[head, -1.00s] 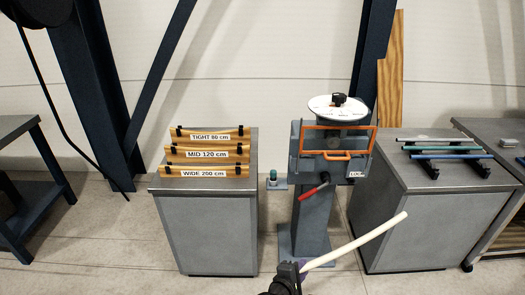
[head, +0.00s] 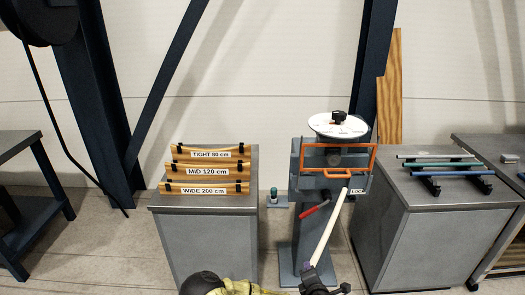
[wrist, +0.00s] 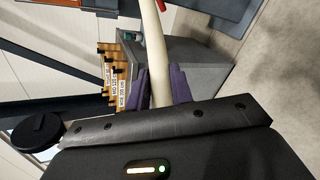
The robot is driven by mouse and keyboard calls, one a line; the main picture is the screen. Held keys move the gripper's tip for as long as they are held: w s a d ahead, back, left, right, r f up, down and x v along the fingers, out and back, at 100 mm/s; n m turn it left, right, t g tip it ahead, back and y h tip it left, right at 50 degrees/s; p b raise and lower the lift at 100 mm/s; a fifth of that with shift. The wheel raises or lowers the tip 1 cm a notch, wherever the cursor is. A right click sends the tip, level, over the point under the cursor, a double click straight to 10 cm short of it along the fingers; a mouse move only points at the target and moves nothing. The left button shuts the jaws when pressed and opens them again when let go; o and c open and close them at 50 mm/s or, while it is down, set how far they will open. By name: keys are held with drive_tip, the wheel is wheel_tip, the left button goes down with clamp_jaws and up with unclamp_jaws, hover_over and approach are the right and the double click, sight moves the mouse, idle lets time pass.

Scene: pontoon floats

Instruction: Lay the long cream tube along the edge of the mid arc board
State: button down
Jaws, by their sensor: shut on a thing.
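The long cream tube (head: 328,228) is straight and tilted, its far end up in front of the orange-framed machine. My gripper (head: 308,268) is shut on its near end, low in the head view. In the wrist view the tube (wrist: 155,50) runs up between the purple fingers (wrist: 163,88). The mid arc board (head: 208,169), labelled MID 120 cm, stands on the left grey cabinet (head: 205,208), between the TIGHT 80 cm board (head: 208,153) behind and the WIDE 200 cm board (head: 205,189) in front. Each has dark clips near its ends. The tube is apart from the boards.
The machine with an orange frame (head: 338,146), a white dial (head: 338,126) and a red lever (head: 314,212) stands right of the cabinet. A right cabinet (head: 430,225) carries a rack with grey, green and blue tubes (head: 440,163). Floor shows between the left cabinet and machine.

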drive_tip(key=shift+a+f, duration=0.1)
drive_tip(key=shift+f, duration=0.1)
drive_tip(key=s+f, duration=0.6)
drive_tip(key=f, duration=0.5)
